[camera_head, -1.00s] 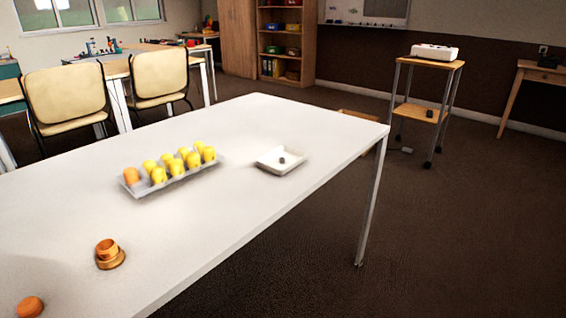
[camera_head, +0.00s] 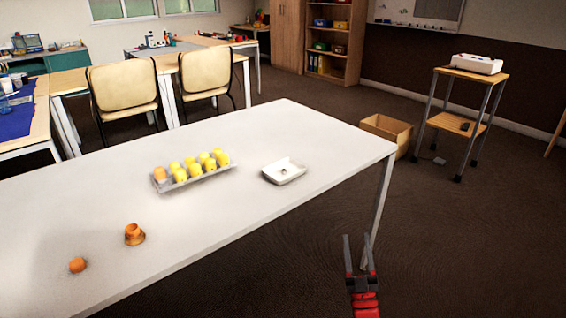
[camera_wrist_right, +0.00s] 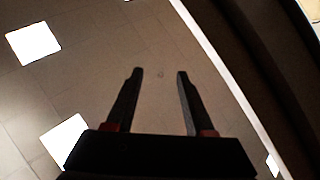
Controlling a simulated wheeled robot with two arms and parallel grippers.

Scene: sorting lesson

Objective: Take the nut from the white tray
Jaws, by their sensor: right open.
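The white tray (camera_head: 284,172) is a small square dish near the right end of the white table. The nut (camera_head: 284,171) is a small dark spot inside it, too small to make out in detail. My right gripper (camera_head: 358,240) is in the lower right of the head view, in front of the table's near edge, open and empty. The right wrist view shows its two fingers (camera_wrist_right: 155,73) spread, with nothing between them and neither tray nor nut in sight. My left gripper is not in view.
A cardboard box (camera_head: 387,133) and a trolley (camera_head: 470,75) stand beyond the table's right end.

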